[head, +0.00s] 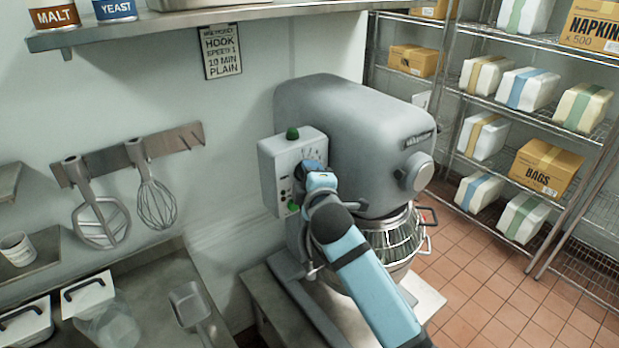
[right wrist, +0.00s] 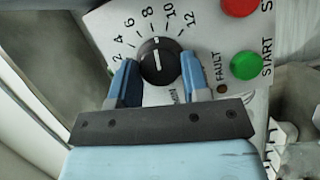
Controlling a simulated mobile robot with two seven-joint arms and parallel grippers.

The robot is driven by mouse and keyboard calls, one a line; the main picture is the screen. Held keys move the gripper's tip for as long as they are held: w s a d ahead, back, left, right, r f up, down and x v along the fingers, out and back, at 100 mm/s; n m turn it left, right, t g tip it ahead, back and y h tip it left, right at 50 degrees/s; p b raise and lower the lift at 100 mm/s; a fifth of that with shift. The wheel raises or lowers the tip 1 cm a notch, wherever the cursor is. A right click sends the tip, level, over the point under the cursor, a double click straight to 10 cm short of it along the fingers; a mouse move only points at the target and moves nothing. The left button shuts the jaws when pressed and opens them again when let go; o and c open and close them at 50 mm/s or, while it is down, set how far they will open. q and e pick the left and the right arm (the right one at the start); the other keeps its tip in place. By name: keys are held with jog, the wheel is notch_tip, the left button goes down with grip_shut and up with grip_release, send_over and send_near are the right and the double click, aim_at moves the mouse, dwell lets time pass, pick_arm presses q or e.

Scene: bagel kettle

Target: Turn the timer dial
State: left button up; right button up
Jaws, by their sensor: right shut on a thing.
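The timer dial (right wrist: 161,62) is a round black knob with a white pointer line on a grey panel. Its scale runs from 2 to 12, and the pointer is near upright in the right wrist view, about between 8 and 10. My right gripper (right wrist: 157,70) has its two blue fingers on either side of the dial, shut on it. In the head view my right gripper (head: 312,170) reaches the control box (head: 288,153) on the side of the grey mixer (head: 345,125) and hides the dial. My left gripper is not in view.
Beside the dial are a green START button (right wrist: 246,66), a red button (right wrist: 240,5) and a small FAULT lamp (right wrist: 222,89). A sign (head: 221,52) reads hook, speed 1, 10 min, plain. The steel bowl (head: 392,240) sits under the mixer head. Wire shelves stand at right.

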jog(key=shift+r+m+g, duration=0.15)
jog(key=shift+m+g, duration=0.45)
jog(key=shift+m, duration=0.8)
jog(key=o, duration=0.9)
